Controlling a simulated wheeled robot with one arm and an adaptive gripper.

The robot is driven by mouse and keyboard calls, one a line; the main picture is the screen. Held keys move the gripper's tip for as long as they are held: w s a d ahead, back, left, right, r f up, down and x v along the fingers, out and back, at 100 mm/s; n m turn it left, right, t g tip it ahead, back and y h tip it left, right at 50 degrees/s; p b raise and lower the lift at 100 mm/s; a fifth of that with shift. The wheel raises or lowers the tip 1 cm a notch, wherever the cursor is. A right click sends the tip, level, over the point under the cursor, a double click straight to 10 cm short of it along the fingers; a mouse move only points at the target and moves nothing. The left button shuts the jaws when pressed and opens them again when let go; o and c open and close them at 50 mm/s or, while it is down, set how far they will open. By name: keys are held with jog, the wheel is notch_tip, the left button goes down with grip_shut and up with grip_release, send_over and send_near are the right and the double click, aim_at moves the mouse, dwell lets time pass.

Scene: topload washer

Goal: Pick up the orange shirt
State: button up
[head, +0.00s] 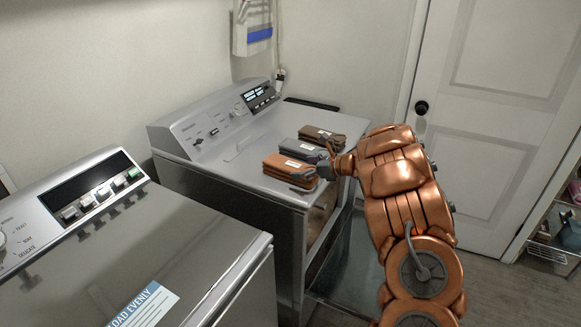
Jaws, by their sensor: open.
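My copper arm reaches in from the right. My gripper (316,161) is open at the right end of the row, close to the orange shirt's right end. A dark finger overlaps that end in the picture; I cannot tell whether it touches. The gripper partly hides the right ends of the clothes.
A folded grey shirt (300,150) and a folded brown shirt (316,134) lie just behind the orange one. A washer (165,245) stands at the front left. The dryer's control panel (225,118) rises behind. A closed white door (490,120) is at the right.

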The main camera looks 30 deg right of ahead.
jog(key=shift+p+x, duration=0.3)
jog(key=shift+x, duration=0.85)
jog(key=shift+s, duration=0.1)
jog(key=c, duration=1.3)
